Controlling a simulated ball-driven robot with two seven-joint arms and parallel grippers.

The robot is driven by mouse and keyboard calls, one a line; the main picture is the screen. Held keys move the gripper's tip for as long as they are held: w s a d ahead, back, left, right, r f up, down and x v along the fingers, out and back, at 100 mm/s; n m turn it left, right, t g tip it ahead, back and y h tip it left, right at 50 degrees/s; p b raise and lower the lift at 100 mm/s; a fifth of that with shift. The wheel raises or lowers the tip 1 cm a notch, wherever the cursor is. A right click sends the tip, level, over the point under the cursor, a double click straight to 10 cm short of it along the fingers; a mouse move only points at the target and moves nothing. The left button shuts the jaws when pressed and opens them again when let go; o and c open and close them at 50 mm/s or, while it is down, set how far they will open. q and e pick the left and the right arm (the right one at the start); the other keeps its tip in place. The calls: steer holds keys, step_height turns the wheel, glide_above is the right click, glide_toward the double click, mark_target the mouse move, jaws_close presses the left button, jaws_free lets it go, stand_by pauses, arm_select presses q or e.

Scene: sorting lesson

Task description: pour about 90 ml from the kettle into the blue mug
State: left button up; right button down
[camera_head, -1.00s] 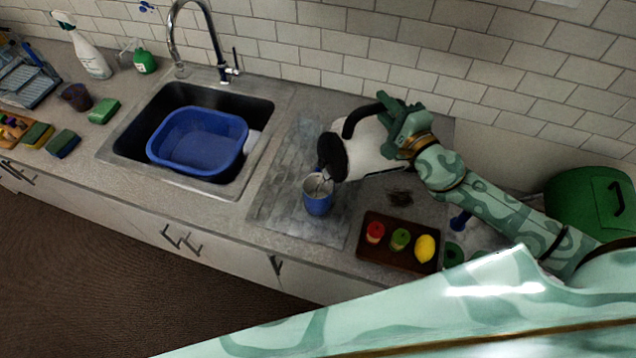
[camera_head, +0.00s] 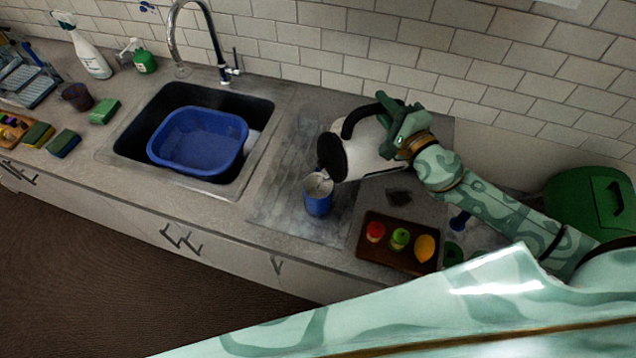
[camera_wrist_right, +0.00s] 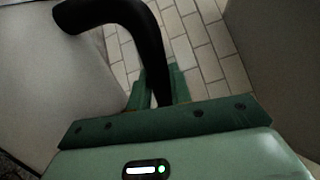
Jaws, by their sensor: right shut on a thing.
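The kettle (camera_head: 365,150), white with a black lid and handle, is tilted to the left above the counter. My right gripper (camera_head: 398,118) is shut on its black handle. The handle (camera_wrist_right: 160,50) also shows between the green fingers of my right gripper (camera_wrist_right: 158,88) in the right wrist view. The blue mug (camera_head: 318,204) stands upright on the grey drainboard, below and left of the kettle. The kettle's spout is over the mug's rim. I cannot clearly make out a stream or the level inside the mug. My left gripper is not in view.
A brown tray (camera_head: 372,256) with red, green and yellow things is right of the mug. The sink (camera_head: 135,135) with a blue basin (camera_head: 197,170) is to the left. The tiled wall (camera_head: 420,60) is close behind the kettle. A green bin (camera_head: 580,205) stands at the right.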

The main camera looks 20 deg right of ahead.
steer(key=d+f+m+b, duration=0.1)
steer(key=d+f+b, duration=0.1)
steer(key=b, duration=0.1)
steer(key=w+d+f+m+b, duration=0.1)
steer(key=d+f+b, duration=0.1)
steer(key=b, duration=0.2)
steer(key=shift+w+d+m, duration=0.1)
steer(key=shift+d+m, duration=0.2)
steer(key=shift+d, duration=0.05)
steer(key=shift+w+d+m, duration=0.1)
steer(key=shift+d+m, duration=0.1)
steer(key=shift+m, duration=0.1)
steer(key=shift+d+f+m+b, duration=0.4)
steer(key=shift+d+m+b, duration=0.1)
steer(key=shift+b, duration=0.45)
steer(key=shift+w+d+m, duration=0.15)
steer(key=shift+d+m, duration=0.15)
